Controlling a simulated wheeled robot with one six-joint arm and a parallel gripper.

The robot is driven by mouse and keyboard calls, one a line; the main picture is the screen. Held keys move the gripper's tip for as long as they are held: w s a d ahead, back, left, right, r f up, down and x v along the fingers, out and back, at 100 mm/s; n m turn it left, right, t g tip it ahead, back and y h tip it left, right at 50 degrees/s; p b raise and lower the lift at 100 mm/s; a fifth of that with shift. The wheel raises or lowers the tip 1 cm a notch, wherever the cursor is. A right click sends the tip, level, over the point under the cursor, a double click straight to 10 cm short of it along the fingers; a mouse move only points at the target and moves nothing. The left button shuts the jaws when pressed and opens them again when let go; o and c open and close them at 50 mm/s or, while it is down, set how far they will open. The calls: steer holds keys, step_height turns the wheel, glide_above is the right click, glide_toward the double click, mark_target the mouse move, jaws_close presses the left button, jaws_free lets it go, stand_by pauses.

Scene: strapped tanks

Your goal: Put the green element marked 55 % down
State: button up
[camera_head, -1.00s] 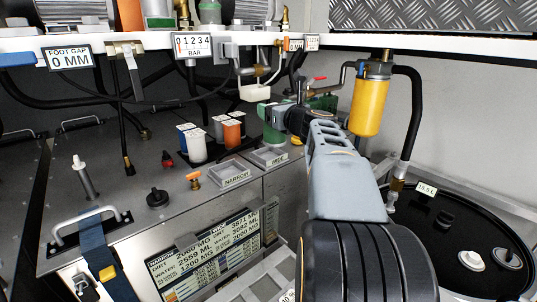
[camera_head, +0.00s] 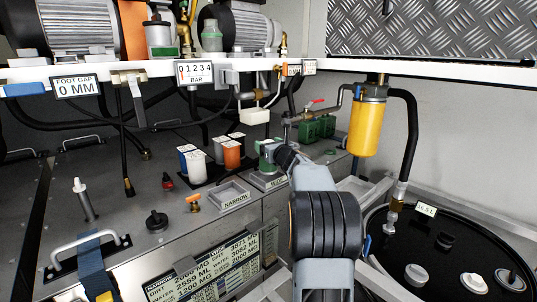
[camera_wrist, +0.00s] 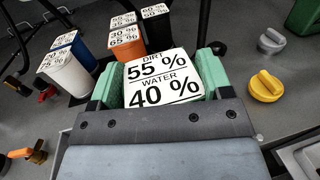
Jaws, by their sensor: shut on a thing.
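The element marked dirt 55 %, water 40 % (camera_wrist: 157,72) is between the jaws of my gripper (camera_wrist: 162,80) in the wrist view. Its white label faces the camera; its sides are hidden by the mint-green jaws. In the head view my gripper (camera_head: 268,154) hangs over the area of the tray labelled WIDE (camera_head: 270,181) and partly covers it. The held element cannot be clearly told apart from the jaws there, and any gap beneath it is hidden. The tray labelled NARROW (camera_head: 229,194) lies just left and looks empty.
White (camera_head: 196,166), orange (camera_head: 232,154) and other labelled elements stand left of my gripper. An orange-handled valve (camera_head: 194,202) and a black knob (camera_head: 156,221) stand nearer. A yellow filter (camera_head: 368,125) hangs at right; dark green blocks (camera_head: 316,129) sit behind.

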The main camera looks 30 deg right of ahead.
steer(key=shift+w+d+f, duration=0.1)
steer(key=shift+w+f, duration=0.05)
steer(key=shift+f, duration=0.45)
steer(key=shift+w+d+f, duration=0.1)
steer(key=shift+w+f, duration=0.05)
steer(key=shift+f, duration=0.45)
steer(key=shift+s+f, duration=0.1)
steer(key=shift+f, duration=0.4)
steer(key=shift+a, duration=0.1)
steer(key=shift+f+b, duration=0.2)
steer(key=shift+b, duration=0.15)
steer(key=o, duration=1.7)
